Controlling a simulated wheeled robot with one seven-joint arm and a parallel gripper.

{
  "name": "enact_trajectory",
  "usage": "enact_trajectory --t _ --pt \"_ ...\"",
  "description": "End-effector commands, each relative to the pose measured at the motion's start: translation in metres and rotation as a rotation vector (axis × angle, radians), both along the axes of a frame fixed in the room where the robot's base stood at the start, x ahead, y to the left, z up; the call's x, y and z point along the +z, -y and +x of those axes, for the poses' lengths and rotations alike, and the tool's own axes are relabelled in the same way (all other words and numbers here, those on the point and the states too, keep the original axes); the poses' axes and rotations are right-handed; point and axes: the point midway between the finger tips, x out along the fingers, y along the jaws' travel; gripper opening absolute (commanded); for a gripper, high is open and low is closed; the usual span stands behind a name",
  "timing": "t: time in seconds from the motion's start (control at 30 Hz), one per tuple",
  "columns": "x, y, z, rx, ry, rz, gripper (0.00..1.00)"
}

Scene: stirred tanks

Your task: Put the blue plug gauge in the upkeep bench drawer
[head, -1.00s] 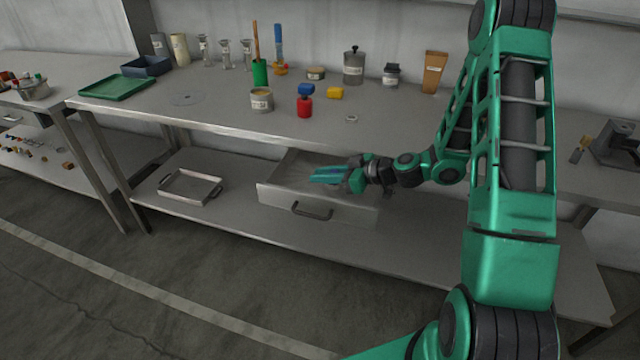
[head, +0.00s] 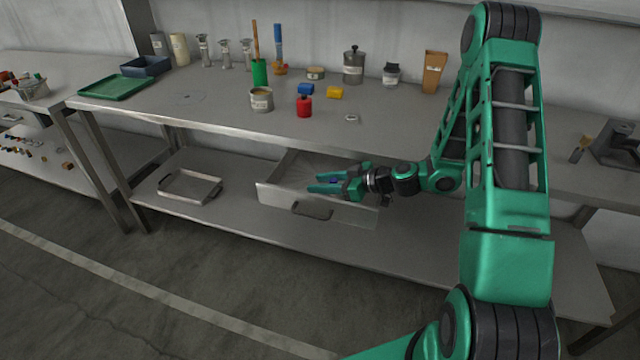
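The upkeep bench drawer (head: 275,197) is pulled out below the bench top, and its inside is visible from above. My gripper (head: 311,182) reaches in from the right over the drawer, with its green fingers pointing left. The fingers stand apart, so it looks open. A small dark blue piece, apparently the blue plug gauge (head: 333,181), shows between the fingers near their base. I cannot tell whether it rests on the drawer floor; the fingers and gripper body hide part of it.
A metal tray (head: 190,186) lies on the lower shelf, left of the drawer.

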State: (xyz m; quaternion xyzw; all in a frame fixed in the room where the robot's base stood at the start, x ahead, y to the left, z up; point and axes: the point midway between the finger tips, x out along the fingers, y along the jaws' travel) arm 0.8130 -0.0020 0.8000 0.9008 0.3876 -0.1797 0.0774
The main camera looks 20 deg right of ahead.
Motion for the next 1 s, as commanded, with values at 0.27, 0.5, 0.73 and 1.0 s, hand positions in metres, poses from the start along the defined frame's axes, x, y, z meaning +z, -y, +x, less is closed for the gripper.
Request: enact_trajectory --t 0.27,0.5,0.73,1.0 --pt "0.011 0.017 -0.014 -0.004 -0.001 -0.001 0.36" --pt "0.029 0.049 -0.045 -0.005 0.0 -0.001 0.36" --pt "0.043 0.073 -0.067 -0.003 0.0 0.0 0.36" --pt "0.048 0.08 -0.076 0.0 0.0 0.0 0.36"
